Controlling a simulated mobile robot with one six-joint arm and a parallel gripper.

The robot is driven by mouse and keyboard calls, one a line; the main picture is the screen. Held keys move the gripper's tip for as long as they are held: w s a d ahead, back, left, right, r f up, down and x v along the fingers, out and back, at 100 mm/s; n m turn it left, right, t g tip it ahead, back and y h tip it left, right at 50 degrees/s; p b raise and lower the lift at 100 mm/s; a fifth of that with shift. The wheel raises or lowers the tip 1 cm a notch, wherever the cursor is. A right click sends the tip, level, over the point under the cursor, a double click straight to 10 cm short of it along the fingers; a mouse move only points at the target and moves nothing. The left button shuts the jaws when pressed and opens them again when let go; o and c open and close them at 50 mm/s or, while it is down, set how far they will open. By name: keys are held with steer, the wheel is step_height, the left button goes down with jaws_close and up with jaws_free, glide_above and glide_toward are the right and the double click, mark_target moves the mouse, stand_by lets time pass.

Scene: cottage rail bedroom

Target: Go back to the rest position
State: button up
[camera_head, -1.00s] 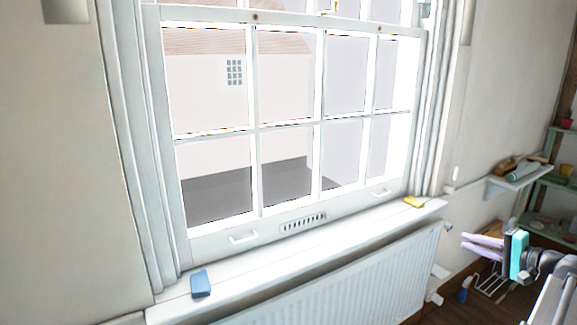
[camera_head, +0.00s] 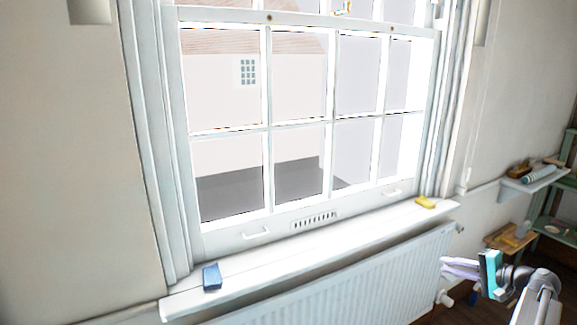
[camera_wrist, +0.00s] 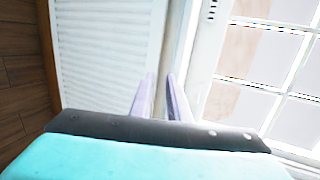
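My gripper (camera_head: 444,264) is at the lower right of the head view, in front of the right end of the radiator. It has two lilac fingers on a teal and dark mount. In the wrist view the two fingers (camera_wrist: 160,80) point away from the camera with a narrow gap between them, and nothing is held there. Behind them lie the white radiator and the sill.
A blue block (camera_head: 212,277) lies at the left of the white windowsill (camera_head: 330,241), and a yellow item (camera_head: 426,202) at its right end. The radiator (camera_head: 350,284) is below. A wall shelf (camera_head: 535,181) and a green shelf unit (camera_head: 560,226) stand at the right.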

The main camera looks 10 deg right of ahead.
steer(key=a+f+n+g+y, duration=0.2)
steer(key=a+f+n+g, duration=0.55)
steer(key=a+f, duration=2.65)
steer(key=s+a+f+n+g+h, duration=0.2)
steer(key=s+a+f+g, duration=0.6)
steer(key=s+a, duration=0.4)
steer(key=s+a+f+n+g+h, duration=0.1)
steer(key=s+a+f+n+h, duration=0.1)
steer(key=s+f, duration=0.2)
steer(key=s+a+f+n+g+h, duration=0.2)
steer(key=s+a+f+n, duration=0.1)
steer(key=s, duration=0.8)
steer(key=shift+s+f+h, duration=0.2)
steer(key=shift+f+h, duration=0.2)
steer(key=shift+f, duration=0.05)
steer(key=shift+a, duration=0.1)
